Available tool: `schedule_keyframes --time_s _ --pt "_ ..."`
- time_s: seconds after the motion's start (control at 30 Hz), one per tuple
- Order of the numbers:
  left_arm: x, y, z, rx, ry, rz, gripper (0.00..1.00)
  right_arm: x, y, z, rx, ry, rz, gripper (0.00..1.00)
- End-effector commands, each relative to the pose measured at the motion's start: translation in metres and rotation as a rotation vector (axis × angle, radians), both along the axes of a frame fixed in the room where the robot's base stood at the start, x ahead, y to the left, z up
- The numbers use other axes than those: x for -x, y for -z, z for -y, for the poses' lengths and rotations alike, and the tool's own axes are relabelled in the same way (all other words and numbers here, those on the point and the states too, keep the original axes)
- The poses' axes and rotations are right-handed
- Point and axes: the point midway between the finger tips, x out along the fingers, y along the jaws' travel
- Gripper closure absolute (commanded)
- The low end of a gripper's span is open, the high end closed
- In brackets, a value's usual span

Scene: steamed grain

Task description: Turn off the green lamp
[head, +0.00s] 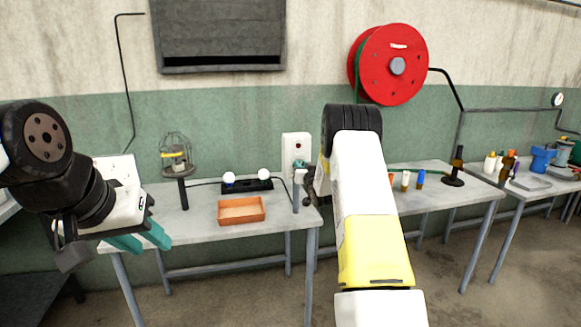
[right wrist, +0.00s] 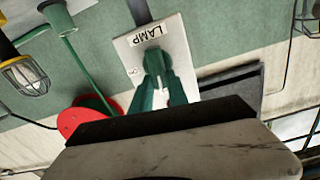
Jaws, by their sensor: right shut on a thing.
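A white wall panel (head: 291,143) labelled LAMP hangs on the wall above the table; its label shows upside down in the right wrist view (right wrist: 130,45). My right gripper (head: 301,168) is at this panel, and its green fingers (right wrist: 156,80) are shut on the panel's switch, which they largely hide. My left gripper (head: 143,240) is at the left, its teal fingers apart and empty, in front of the table. A caged lamp (head: 176,160) with a yellow part stands on the table. I cannot clearly make out a lit green lamp.
An orange tray (head: 241,219) and a black strip with two white bulbs (head: 247,185) are on the table. A red hose reel (head: 388,64) hangs on the wall. Bottles and small containers stand on the tables at the right. My right arm hides part of the middle table.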

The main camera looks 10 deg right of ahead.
Motion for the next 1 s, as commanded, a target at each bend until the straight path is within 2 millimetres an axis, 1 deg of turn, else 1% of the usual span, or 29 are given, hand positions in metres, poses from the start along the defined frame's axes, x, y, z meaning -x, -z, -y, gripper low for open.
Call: schedule_keyframes --time_s 0.23,0.5,0.53,0.57,0.6,0.63,0.9,1.0 --pt "0.0 0.0 0.0 0.0 0.0 0.0 0.64 0.0002 -0.0001 -0.0021 0.12 0.0 0.004 1.0" --pt "0.0 0.0 0.0 0.0 0.0 0.0 0.64 0.0002 0.0 -0.0021 0.128 0.0 0.004 1.0" --pt "0.0 0.0 0.0 0.0 0.0 0.0 0.64 0.0002 0.0 -0.0021 0.128 0.0 0.004 0.74" --pt "0.0 0.0 0.0 0.0 0.0 0.0 0.64 0.0002 0.0 -0.0021 0.128 0.0 0.004 0.68" --pt "0.0 0.0 0.0 0.0 0.0 0.0 0.64 0.0002 0.0 -0.0022 0.127 0.0 0.004 0.6" --pt "0.0 0.0 0.0 0.0 0.0 0.0 0.64 0.0002 0.0 -0.0021 0.127 0.0 0.004 0.58" --pt "0.0 0.0 0.0 0.0 0.0 0.0 0.64 0.0004 0.0 -0.0022 0.126 0.0 0.004 0.58" --pt "0.0 0.0 0.0 0.0 0.0 0.0 0.64 0.0049 0.0001 -0.0018 0.126 0.001 0.003 0.58"
